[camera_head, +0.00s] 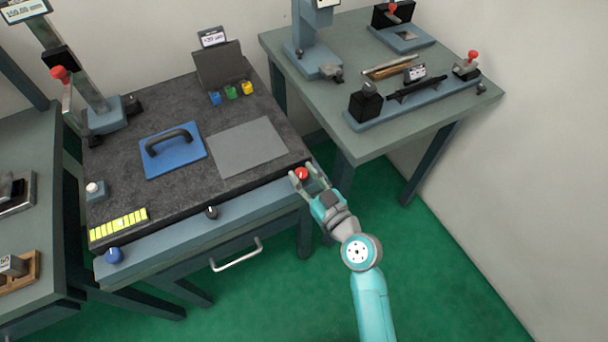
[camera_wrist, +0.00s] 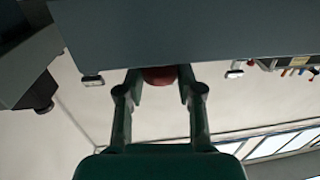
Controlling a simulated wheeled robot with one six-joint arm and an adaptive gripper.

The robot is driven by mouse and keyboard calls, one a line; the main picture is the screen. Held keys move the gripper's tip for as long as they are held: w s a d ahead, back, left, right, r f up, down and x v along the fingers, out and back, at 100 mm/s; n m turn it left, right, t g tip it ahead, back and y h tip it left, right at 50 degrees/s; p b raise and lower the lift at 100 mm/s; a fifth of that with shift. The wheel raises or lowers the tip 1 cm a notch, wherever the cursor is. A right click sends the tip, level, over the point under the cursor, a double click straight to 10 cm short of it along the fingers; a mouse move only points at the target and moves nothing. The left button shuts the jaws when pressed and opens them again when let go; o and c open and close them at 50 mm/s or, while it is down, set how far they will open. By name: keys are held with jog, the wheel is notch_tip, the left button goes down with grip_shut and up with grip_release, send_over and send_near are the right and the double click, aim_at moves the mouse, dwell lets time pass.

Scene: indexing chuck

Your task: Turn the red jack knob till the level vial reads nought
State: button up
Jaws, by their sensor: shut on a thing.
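The red jack knob (camera_head: 302,173) sits at the right front corner of the dark stone plate's bench. My gripper (camera_head: 306,178) is shut on it, with a finger on each side. In the wrist view the red knob (camera_wrist: 159,76) shows between the two fingers (camera_wrist: 160,86), partly hidden under the bench's front edge. The level vial (camera_head: 119,224) is a yellow strip with dark marks at the left front of the plate. A pale spot shows near its middle, but its exact reading is too small to tell.
A blue knob (camera_head: 114,256) and a black knob (camera_head: 211,212) stand along the same front rail. A drawer handle (camera_head: 237,254) sticks out below. A blue plate with a black handle (camera_head: 172,149) lies on the stone. A second bench (camera_head: 400,150) stands close on the right.

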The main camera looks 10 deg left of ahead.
jog(key=n+g+y, duration=0.2)
jog(key=g, duration=0.1)
jog(key=n+g+y, duration=0.1)
jog(key=shift+w+d+n+g+y, duration=0.2)
jog(key=shift+w+n+g+y, duration=0.1)
jog(key=shift+n+y, duration=0.1)
jog(key=shift+n+g+y, duration=0.55)
jog(key=shift+n+g, duration=0.35)
jog(key=shift+g, duration=0.4)
jog(key=shift+n+g+y, duration=0.55)
jog(key=shift+n+g, duration=0.35)
jog(key=shift+g, duration=0.7)
jog(key=o, duration=1.1)
jog(key=m+t, duration=0.1)
jog(key=m+t+h, duration=0.1)
jog(key=t, duration=0.2)
jog(key=shift+s+a+m+t+h, duration=0.1)
jog(key=shift+s+m+t+h, duration=0.2)
jog(key=shift+m+t, duration=0.1)
jog(key=shift+s+a+m+t+h, duration=0.1)
jog(key=shift+m+t+h, duration=1.25)
jog(key=shift+t, duration=0.25)
jog(key=shift+a+m+t+h, duration=0.1)
jog(key=shift+m+t+h, duration=1.25)
jog(key=shift+t, duration=0.25)
